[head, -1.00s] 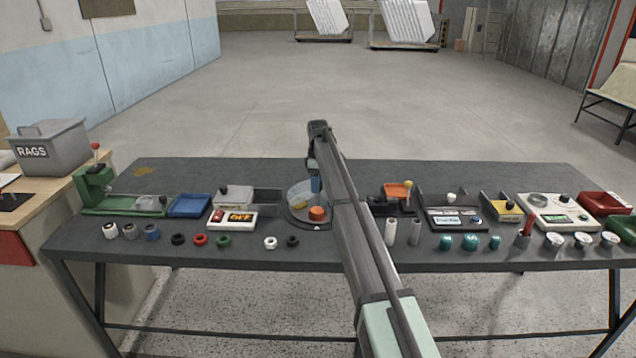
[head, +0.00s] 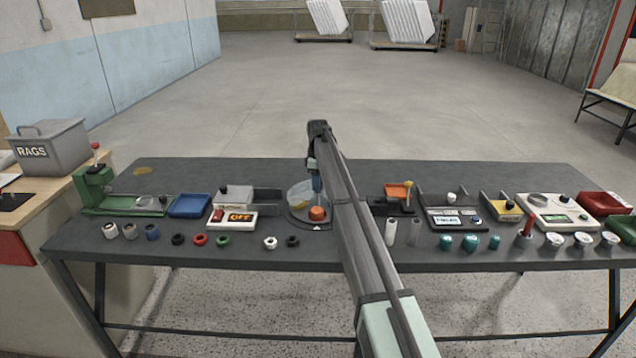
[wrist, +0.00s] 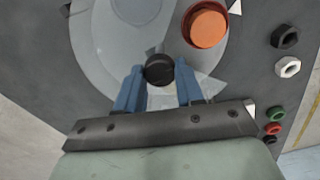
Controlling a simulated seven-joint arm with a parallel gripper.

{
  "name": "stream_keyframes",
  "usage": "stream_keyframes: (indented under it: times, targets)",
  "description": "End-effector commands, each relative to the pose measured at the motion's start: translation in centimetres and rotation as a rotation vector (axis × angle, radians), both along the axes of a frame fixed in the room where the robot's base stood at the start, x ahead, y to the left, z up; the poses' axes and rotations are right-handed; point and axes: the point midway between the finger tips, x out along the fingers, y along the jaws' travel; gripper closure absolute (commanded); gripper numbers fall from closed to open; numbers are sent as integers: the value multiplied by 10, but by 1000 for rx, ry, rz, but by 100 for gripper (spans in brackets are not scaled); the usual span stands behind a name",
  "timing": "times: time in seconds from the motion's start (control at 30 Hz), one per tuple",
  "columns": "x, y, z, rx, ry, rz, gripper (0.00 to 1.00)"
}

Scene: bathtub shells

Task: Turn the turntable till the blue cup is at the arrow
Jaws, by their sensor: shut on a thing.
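The turntable (head: 296,216) is a round grey disc with a clear cover (head: 300,190) over part of it; it also fills the top of the wrist view (wrist: 92,50). An orange cup (head: 318,214) stands at the front of the disc, close behind the white arrow (head: 317,227). The orange cup also shows in the wrist view (wrist: 205,27). My gripper (head: 317,190) reaches down over the disc. In the wrist view its blue fingers (wrist: 158,82) are shut on a black knob (wrist: 159,69) on the turntable. I cannot make out a blue cup.
A box reading OFF (head: 240,217) and a blue tray (head: 190,205) stand left of the turntable. A white nut (head: 270,242) and a black nut (head: 293,241) lie in front left. Upright cylinders (head: 391,232) stand to the right, past my arm.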

Motion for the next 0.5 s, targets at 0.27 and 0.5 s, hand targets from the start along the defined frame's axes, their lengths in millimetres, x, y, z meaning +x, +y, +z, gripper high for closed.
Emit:
stream_keyframes:
  times: [0.27,0.5]
  targets:
    - [0,0,0,0,-1,-58,100]
    - [0,0,0,0,-1,-162,100]
